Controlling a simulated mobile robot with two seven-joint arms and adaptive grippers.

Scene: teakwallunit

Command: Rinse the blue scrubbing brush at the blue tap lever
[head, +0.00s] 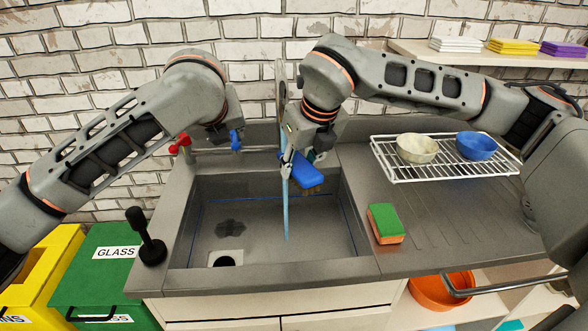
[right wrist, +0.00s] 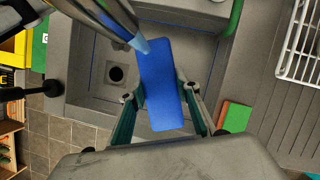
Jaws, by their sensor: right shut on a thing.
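The blue scrubbing brush (head: 307,174) is held over the sink (head: 334,225), bristles downward. My right gripper (head: 300,164) is shut on it; its fingers flank the brush (right wrist: 163,90) in the right wrist view. A light-blue water stream (head: 286,212) runs from the tall tap (head: 281,78) into the basin, close beside the brush. In the right wrist view the tap's end (right wrist: 140,45) overlaps the brush edge; I cannot tell whether water touches it. The blue tap lever (head: 236,141) shows below my left wrist. My left gripper's fingers are hidden there, so their state is unclear.
A red tap lever (head: 181,142) is left of the blue one. A black plunger-like tool (head: 147,240) stands at the sink's left edge. A green-orange sponge (head: 385,223) lies right of the basin. A wire rack (head: 440,172) holds two bowls farther right. The basin floor is mostly clear.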

